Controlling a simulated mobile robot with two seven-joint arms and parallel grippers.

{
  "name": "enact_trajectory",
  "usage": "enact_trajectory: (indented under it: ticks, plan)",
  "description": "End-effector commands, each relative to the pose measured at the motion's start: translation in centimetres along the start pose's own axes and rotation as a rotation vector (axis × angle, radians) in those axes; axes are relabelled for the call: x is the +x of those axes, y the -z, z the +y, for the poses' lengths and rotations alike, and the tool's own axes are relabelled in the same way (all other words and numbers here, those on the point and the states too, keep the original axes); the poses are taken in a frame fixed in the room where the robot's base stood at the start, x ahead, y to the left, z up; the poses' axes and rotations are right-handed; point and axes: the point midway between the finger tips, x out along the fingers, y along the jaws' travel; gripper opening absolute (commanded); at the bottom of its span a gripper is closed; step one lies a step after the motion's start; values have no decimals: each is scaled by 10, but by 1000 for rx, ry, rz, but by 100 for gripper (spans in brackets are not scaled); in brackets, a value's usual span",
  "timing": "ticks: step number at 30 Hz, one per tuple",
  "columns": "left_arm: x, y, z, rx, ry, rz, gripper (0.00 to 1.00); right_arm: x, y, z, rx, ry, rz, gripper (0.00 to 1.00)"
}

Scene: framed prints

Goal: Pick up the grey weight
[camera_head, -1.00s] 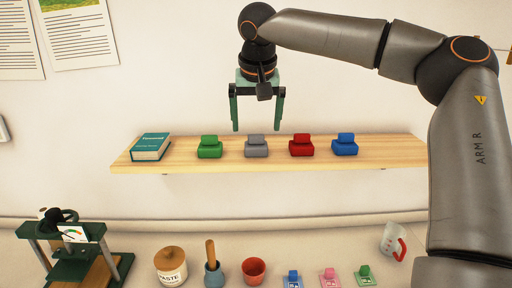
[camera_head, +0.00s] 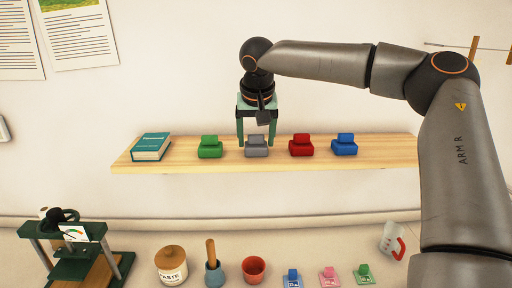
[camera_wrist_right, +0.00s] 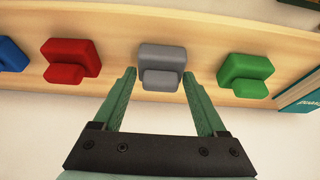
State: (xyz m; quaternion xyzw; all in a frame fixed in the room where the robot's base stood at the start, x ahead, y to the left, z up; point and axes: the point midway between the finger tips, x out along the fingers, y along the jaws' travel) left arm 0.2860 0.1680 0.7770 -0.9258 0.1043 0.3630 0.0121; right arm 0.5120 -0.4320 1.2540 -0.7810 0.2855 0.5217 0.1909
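The grey weight (camera_head: 257,147) sits on the wooden shelf (camera_head: 380,157), between a green weight (camera_head: 210,147) and a red weight (camera_head: 301,146). My right gripper (camera_head: 257,143) is over the grey weight, pointing down, with its green fingers apart. In the right wrist view, the grey weight (camera_wrist_right: 161,68) lies ahead between the open fingertips (camera_wrist_right: 159,72), with a gap showing on both sides. I cannot tell whether a finger touches it. My left gripper is not in view.
A blue weight (camera_head: 345,145) and a teal book (camera_head: 151,147) also stand on the shelf. Below are a green press (camera_head: 75,250), a paste jar (camera_head: 171,265), a mortar with pestle (camera_head: 213,268), a red cup (camera_head: 254,269), small coloured items and a measuring jug (camera_head: 392,241).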

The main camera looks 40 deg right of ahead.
Motion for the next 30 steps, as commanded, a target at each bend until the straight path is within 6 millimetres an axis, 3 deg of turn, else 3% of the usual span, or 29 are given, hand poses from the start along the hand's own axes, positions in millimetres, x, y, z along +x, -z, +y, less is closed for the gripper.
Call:
enact_trajectory:
  ticks: [2, 19, 30]
  plan:
    - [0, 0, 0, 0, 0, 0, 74, 0, 0, 0, 0, 0, 0, 64]
    - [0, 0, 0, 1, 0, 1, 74, -1, 0, 0, 0, 0, 1, 0]
    - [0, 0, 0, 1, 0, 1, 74, -2, 1, 0, 0, 2, 4, 0]
